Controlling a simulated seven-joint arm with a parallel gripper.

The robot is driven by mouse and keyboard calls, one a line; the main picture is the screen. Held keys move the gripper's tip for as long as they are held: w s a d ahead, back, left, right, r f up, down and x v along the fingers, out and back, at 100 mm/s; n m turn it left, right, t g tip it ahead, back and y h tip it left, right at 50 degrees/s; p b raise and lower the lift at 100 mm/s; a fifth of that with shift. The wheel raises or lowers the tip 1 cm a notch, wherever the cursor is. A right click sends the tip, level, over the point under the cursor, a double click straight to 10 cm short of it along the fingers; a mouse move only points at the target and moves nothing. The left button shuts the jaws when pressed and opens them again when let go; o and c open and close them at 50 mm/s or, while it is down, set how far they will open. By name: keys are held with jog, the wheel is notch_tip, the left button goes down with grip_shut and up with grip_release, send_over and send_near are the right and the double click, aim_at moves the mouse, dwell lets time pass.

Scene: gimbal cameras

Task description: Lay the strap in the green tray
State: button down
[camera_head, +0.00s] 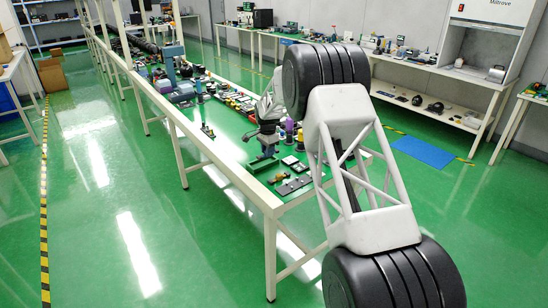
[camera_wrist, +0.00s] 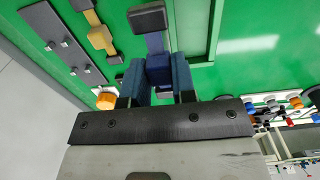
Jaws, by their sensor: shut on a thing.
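My gripper (camera_wrist: 160,82) is shut on a strap (camera_wrist: 155,43), its two blue fingers on either side of the strap's dark blue middle block. The strap has a grey-blue band and a dark grey end pad that points away from my gripper; its other end is hidden behind my gripper. The green tray (camera_wrist: 214,30) shows its rim to the right of the strap in the wrist view. In the head view the green tray (camera_head: 264,163) lies on the table just below my gripper (camera_head: 267,150). I cannot tell whether the strap touches the tray.
A tan strap-like piece (camera_wrist: 100,37) lies left of the held strap, with a dark grey bar with knobs (camera_wrist: 62,45) beyond it at the table edge. An orange round thing (camera_wrist: 106,100) is near my left finger. Several bottles and small parts (camera_head: 290,130) crowd the table behind.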

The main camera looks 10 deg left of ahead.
jog(key=shift+w+a, duration=1.55)
jog(key=shift+w, duration=0.05)
jog(key=shift+f, duration=0.25)
jog(key=shift+f, duration=2.2)
jog(key=c, duration=0.8)
grip_release()
jog(key=shift+c, duration=0.2)
jog(key=shift+f, duration=0.1)
jog(key=shift+r, duration=0.2)
notch_tip(320, 180, up, 8)
jog(key=shift+f, duration=0.25)
